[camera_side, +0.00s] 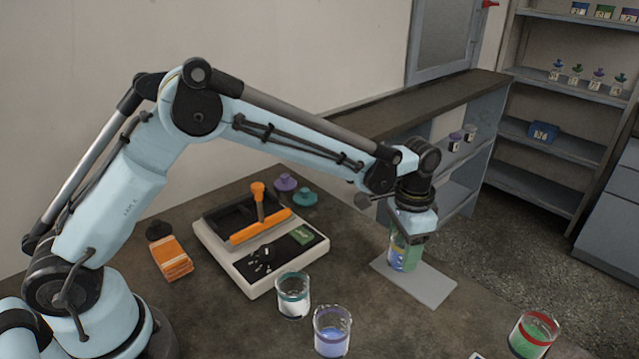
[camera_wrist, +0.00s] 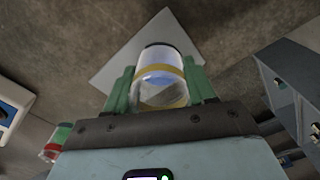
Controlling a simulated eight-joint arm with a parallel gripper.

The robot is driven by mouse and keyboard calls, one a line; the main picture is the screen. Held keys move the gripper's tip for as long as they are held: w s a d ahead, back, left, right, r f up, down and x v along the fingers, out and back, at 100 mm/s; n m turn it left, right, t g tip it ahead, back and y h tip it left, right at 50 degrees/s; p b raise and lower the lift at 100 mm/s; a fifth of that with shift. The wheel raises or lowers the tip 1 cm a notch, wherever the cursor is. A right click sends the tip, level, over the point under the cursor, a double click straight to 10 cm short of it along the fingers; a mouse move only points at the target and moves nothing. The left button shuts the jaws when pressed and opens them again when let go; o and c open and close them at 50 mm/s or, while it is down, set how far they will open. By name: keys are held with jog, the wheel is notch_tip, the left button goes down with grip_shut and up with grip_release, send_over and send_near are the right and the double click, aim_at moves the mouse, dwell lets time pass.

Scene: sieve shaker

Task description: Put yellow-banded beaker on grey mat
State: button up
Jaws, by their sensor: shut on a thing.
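The yellow-banded beaker (camera_wrist: 162,62) is clear glass, with its yellow band plain in the wrist view. In the side view it shows only partly, as a bluish patch (camera_side: 398,257) behind a green finger. My gripper (camera_side: 405,252) is shut on it, with green fingers on both sides of the glass in the wrist view (camera_wrist: 161,88). The grey mat (camera_side: 433,288) lies flat on the bench under the beaker and also shows in the wrist view (camera_wrist: 112,72). The beaker is over the mat and looks upright. I cannot tell whether its base touches.
A teal-banded beaker (camera_side: 293,297) and a purple-banded beaker (camera_side: 332,333) stand left of the mat. A red-banded beaker (camera_side: 534,334) with green contents stands front right. A white-framed tray (camera_side: 243,268) with an orange-handled tool lies behind. Shelving (camera_side: 480,160) stands beyond the bench.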

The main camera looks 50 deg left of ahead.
jog(key=shift+f, duration=0.1)
jog(key=o, duration=1.1)
notch_tip(320, 180, up, 12)
dwell(0.4)
notch_tip(320, 180, down, 12)
jog(key=shift+r, duration=0.6)
